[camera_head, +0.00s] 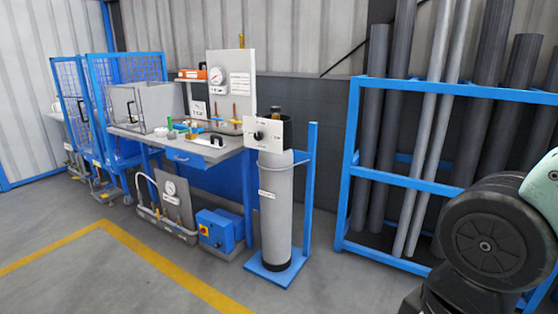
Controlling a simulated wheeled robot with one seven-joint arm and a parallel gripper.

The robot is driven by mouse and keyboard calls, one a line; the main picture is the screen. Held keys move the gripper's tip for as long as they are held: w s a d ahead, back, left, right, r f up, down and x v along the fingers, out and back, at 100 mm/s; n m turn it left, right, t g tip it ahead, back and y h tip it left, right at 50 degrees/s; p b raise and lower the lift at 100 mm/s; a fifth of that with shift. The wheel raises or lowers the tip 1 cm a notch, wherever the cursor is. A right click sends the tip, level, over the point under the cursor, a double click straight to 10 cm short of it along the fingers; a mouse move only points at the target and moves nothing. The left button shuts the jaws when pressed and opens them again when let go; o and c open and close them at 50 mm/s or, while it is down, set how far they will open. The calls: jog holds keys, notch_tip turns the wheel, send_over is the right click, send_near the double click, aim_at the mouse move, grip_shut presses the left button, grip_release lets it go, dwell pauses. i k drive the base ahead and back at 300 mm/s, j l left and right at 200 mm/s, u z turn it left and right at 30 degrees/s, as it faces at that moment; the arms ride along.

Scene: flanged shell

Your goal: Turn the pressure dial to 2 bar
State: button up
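The pressure dial is a small dark knob (259,135) on a white plate (271,132). The plate stands at the top front of a grey gas cylinder (275,215). Marks on the plate around the knob are too small to read, and the knob's setting cannot be told. The cylinder stands upright on a blue stand (309,190) at the right end of the workbench. My arm shows at the lower right, apart from the dial. My gripper is not in view.
A workbench (215,155) with a round gauge (217,76) on an upright panel stands left of the cylinder. A blue rack (385,175) of upright pipes stands to the right. A blue box (216,230) sits on the floor. The floor in front is clear.

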aim_at(259, 135)
jog(key=i+u, duration=0.3)
jog(key=i+l+u, duration=0.1)
jog(key=i+u, duration=0.2)
jog(key=i+l, duration=0.25)
jog(key=i, duration=0.2)
jog(key=i+l+u, duration=0.8)
jog(key=u, duration=0.55)
